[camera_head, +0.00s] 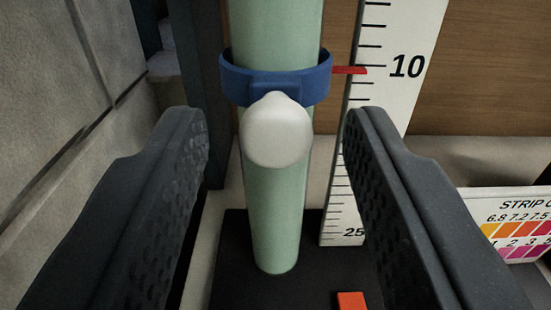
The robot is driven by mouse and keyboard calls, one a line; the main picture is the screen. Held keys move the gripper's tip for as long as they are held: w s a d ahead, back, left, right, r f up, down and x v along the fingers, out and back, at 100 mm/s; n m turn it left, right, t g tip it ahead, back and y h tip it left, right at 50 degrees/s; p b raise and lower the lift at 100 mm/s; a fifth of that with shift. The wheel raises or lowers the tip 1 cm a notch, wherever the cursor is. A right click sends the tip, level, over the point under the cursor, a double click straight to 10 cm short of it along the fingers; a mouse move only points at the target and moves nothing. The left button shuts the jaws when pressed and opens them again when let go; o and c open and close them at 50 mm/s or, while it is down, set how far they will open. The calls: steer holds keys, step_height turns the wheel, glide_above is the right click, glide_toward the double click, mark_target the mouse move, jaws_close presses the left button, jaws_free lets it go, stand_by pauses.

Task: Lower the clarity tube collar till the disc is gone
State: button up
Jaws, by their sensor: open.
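The clarity tube (277,205) is pale green and stands upright on a dark base. A blue collar (235,80) rings it near the top of the view, with a red pointer (349,70) at about the 10 mark of the white scale (375,100). A rounded white knob (277,130) sticks out from the collar towards me. My gripper (275,125) is open, with one dark finger on each side of the knob and tube, apart from both. I cannot make out the disc in the tube.
The dark base (240,270) carries an orange-red block (351,301) in front of the tube. A strip colour chart (515,225) stands at the right. A grey tiled wall (60,90) is close on the left, and a wooden panel (485,80) is behind.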

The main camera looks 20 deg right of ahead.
steer(key=p+v, duration=0.1)
steer(key=v, duration=1)
steer(key=shift+b, duration=0.4)
steer(key=shift+c, duration=0.3)
stand_by(1.2)
glide_toward(315, 94)
steer(key=w, duration=0.3)
steer(key=w+r+b, duration=0.1)
steer(key=w, duration=0.1)
steer(key=shift+w, duration=0.35)
stand_by(0.3)
